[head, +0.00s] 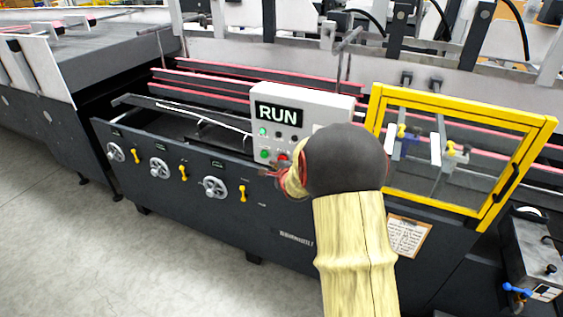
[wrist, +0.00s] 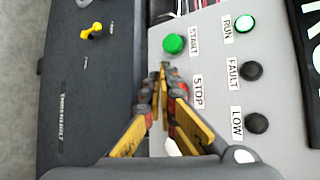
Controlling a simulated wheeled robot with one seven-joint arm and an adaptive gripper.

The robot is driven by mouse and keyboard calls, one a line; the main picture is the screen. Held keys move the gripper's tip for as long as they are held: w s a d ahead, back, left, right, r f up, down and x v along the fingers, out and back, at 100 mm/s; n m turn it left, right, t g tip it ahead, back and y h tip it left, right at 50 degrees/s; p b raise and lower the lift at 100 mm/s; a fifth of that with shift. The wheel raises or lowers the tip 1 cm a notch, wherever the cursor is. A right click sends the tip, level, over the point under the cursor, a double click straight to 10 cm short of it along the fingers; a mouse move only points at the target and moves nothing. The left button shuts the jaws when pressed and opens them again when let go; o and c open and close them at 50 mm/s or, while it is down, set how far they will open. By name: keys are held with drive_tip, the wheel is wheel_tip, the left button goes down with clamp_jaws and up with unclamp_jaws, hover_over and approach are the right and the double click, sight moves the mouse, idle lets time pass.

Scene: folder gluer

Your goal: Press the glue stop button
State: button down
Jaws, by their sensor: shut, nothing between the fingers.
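The white control box (head: 312,98) carries a RUN display (head: 278,113), a green button (head: 264,154) and a red button (head: 283,157). In the wrist view the green START button (wrist: 173,43) lies just beyond my fingertips, and the STOP label (wrist: 198,88) is right beside my fingers. The stop button by that label is mostly or wholly hidden behind the fingers. My gripper (head: 272,172) is shut and empty in front of the box's lower edge; its closed tips also show in the wrist view (wrist: 161,70). I cannot tell whether they touch the panel.
The green RUN lamp (wrist: 244,23) is lit; the FAULT lamp (wrist: 252,70) and LOW lamp (wrist: 256,123) are dark. A yellow-framed guard (head: 453,96) stands right of the box. Handwheels (head: 215,187) and yellow levers (head: 183,173) line the machine's front. The floor at left is clear.

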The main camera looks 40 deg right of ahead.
drive_tip(key=shift+d, duration=0.15)
drive_tip(key=shift+w+d+p, duration=0.15)
drive_tip(key=shift+d+p, duration=0.1)
drive_tip(key=shift+p, duration=0.2)
drive_tip(key=shift+w+d+p, duration=0.2)
drive_tip(key=shift+d+p, duration=0.1)
drive_tip(key=shift+d, duration=0.15)
idle(0.8)
idle(0.3)
drive_tip(key=shift+s+a, duration=0.35)
drive_tip(key=shift+a, duration=0.5)
drive_tip(key=a, duration=0.1)
drive_tip(key=s+a, duration=0.1)
drive_tip(key=a, duration=0.1)
drive_tip(key=s+a, duration=0.1)
drive_tip(key=shift+a, duration=0.35)
idle(0.7)
